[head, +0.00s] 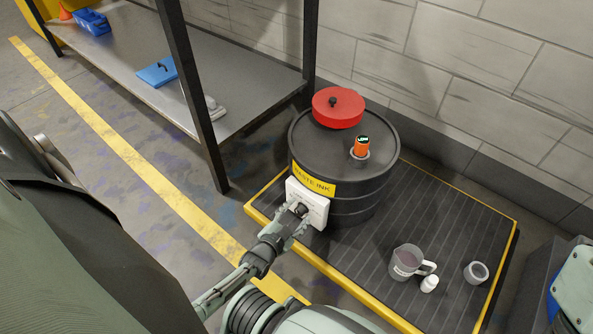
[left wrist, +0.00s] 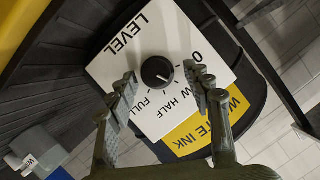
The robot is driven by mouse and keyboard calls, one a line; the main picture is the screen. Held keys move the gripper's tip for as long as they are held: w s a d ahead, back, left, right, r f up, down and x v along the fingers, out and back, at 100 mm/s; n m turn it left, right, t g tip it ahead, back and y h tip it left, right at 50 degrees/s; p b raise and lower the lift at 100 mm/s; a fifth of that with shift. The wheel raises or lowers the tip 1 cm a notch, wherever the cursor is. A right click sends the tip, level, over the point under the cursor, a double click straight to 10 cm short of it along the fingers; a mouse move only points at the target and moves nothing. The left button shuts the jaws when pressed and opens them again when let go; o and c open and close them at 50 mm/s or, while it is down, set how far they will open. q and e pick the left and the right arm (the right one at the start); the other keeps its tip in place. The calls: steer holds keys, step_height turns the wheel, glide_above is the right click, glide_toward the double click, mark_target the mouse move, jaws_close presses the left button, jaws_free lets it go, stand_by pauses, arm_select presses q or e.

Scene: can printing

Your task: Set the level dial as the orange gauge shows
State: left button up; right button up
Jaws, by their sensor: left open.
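The black level dial (left wrist: 157,72) sits on a white plate (left wrist: 125,55) marked LEVEL, 0, LOW, HALF and FULL. A small pale mark shows on the knob's lower right side; its exact setting is hard to tell. The plate (head: 317,206) is on the front of the black waste ink drum (head: 345,205). My left gripper (head: 297,219) is at the plate. In the left wrist view its open fingers (left wrist: 160,84) lie either side of the knob, without visible contact.
A red lid (head: 338,107) lies on the drum. The drum stands on a dark ribbed platform (head: 440,225) with a yellow edge. A jug (head: 407,262), a small white bottle (head: 429,284) and a grey cup (head: 476,272) stand on its right part. A metal shelf (head: 220,75) is at left.

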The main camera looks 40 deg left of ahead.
arm_select(q)
step_height(320, 180, up, 9)
steer(key=shift+r, duration=0.15)
stand_by(0.7)
